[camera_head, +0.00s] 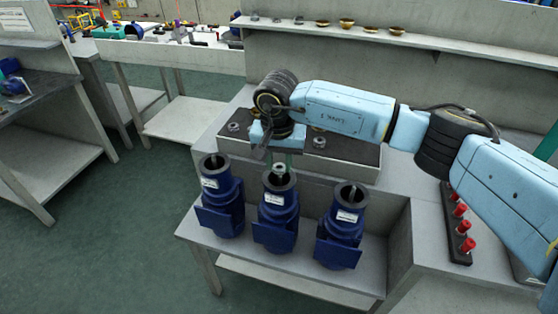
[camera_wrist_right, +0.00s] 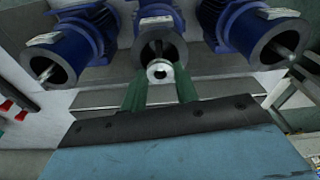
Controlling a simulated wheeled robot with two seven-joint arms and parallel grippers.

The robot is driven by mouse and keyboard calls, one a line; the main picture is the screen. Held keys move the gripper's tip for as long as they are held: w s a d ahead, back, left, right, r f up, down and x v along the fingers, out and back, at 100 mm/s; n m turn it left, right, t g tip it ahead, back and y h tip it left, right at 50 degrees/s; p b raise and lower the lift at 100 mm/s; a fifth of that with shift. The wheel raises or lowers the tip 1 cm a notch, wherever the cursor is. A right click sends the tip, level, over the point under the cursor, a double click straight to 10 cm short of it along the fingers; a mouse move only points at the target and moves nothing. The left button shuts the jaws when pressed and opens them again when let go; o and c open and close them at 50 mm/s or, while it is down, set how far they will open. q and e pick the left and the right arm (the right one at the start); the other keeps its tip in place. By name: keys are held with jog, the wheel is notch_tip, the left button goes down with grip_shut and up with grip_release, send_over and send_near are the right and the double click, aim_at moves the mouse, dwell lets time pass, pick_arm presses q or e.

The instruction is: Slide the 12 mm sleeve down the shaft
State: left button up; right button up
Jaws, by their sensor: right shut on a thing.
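Three blue pump units (camera_head: 222,192), (camera_head: 277,205), (camera_head: 342,222) stand in a row, each with an open round top and a thin upright shaft inside. A small silver sleeve (camera_head: 279,169) is at the mouth of the middle unit. My right gripper (camera_head: 280,163) reaches down over that unit, its green fingers shut on the sleeve. In the right wrist view the sleeve (camera_wrist_right: 159,72) is held between the fingertips, its hole facing the camera, near the middle shaft (camera_wrist_right: 158,48). I cannot tell how far the shaft enters the sleeve. My left gripper is out of view.
Behind the pumps, a dark mat (camera_head: 345,150) bears metal rings (camera_head: 234,127), (camera_head: 319,142). A black rack with several red-topped pegs (camera_head: 466,245) stands at the right. A rear shelf (camera_head: 430,44) holds brass parts. The outer pumps stand close to the middle one.

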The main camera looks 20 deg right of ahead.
jog(key=shift+f+b, duration=0.3)
jog(key=shift+f, duration=0.05)
dwell(0.3)
jog(key=o, duration=1)
jog(key=shift+o, duration=0.2)
